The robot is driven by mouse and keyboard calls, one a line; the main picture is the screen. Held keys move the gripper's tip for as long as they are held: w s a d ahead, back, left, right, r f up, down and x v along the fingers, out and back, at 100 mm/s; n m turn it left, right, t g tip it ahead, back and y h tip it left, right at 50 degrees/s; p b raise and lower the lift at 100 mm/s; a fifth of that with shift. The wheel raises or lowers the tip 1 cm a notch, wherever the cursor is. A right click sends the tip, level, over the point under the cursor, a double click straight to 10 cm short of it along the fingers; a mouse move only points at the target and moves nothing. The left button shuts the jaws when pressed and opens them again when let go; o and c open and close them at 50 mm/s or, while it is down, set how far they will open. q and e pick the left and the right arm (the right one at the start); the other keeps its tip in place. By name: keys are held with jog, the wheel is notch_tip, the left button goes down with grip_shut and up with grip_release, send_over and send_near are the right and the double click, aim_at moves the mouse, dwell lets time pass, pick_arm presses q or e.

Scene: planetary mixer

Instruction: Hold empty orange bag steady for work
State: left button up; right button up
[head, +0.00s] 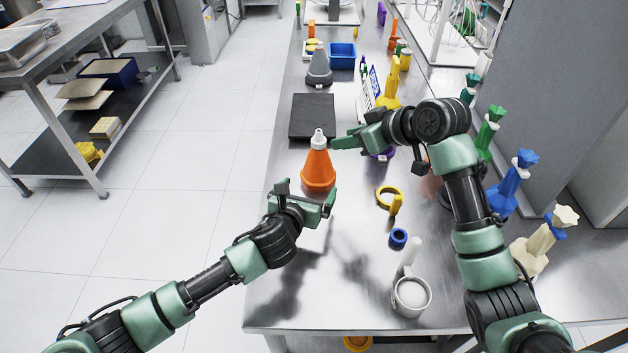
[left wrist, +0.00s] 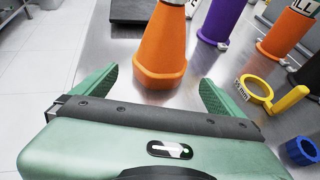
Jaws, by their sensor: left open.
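The orange bag (head: 318,170) stands upright on the metal table, cone-shaped with a white tip on top. It also shows in the left wrist view (left wrist: 162,48), where its top is cut off. My left gripper (head: 308,190) is open and empty, low over the table on the near side of the bag. In the left wrist view the bag's base is ahead of the open jaws (left wrist: 162,88), roughly centred between the fingers. My right gripper (head: 342,143) is beside the white tip, on its right. I cannot tell whether its fingers touch the tip or are parted.
A dark square plate (head: 313,114) lies just behind the bag. A yellow ring with a handle (head: 382,202), a blue ring (head: 398,238) and a white cup (head: 411,295) are to the right. Several coloured bags stand along the right side. The table's left edge is close.

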aim_at(317, 176)
pick_arm(q)
jog(key=x, duration=0.9)
jog(key=shift+w+f, duration=0.2)
jog(key=c, duration=1.4)
